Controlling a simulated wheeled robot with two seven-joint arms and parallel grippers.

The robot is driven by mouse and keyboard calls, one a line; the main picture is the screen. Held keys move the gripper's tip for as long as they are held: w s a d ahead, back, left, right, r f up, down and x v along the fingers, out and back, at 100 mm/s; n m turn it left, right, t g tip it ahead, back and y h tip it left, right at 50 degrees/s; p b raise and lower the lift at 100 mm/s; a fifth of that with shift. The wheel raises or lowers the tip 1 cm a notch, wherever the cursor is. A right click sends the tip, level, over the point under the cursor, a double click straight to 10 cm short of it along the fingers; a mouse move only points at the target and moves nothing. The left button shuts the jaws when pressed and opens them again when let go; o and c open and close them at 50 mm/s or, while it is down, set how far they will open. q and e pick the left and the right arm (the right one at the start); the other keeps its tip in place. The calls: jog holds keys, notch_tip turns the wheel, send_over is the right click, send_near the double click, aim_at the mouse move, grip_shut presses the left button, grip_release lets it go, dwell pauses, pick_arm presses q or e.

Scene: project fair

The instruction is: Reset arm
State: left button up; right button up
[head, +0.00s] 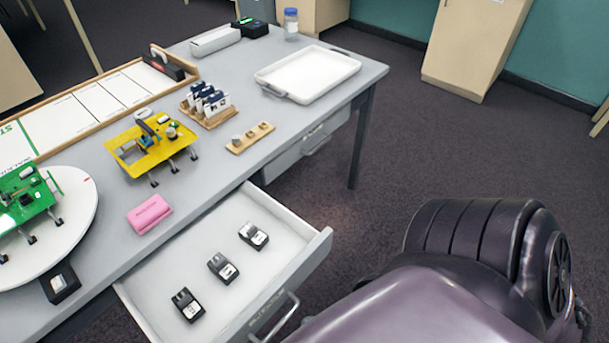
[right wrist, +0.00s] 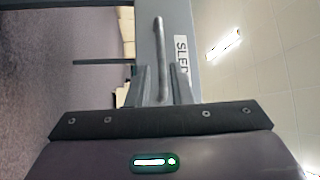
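My right gripper (right wrist: 162,75) shows in the right wrist view with its two fingers apart and nothing pinched between them. The handle (right wrist: 159,60) of the drawer appears in the gap between the fingers; I cannot tell how far beyond the tips it is. In the head view the handle (head: 275,318) is clear of any finger, and the purple casing of my own arm fills the lower right. The right fingers are hidden there. My left gripper is in neither view.
The drawer (head: 215,262) stands pulled out from the grey table, with several small black modules inside. A yellow board (head: 150,148), pink block (head: 149,214), white turntable (head: 82,205) and white tray (head: 308,75) are on the table.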

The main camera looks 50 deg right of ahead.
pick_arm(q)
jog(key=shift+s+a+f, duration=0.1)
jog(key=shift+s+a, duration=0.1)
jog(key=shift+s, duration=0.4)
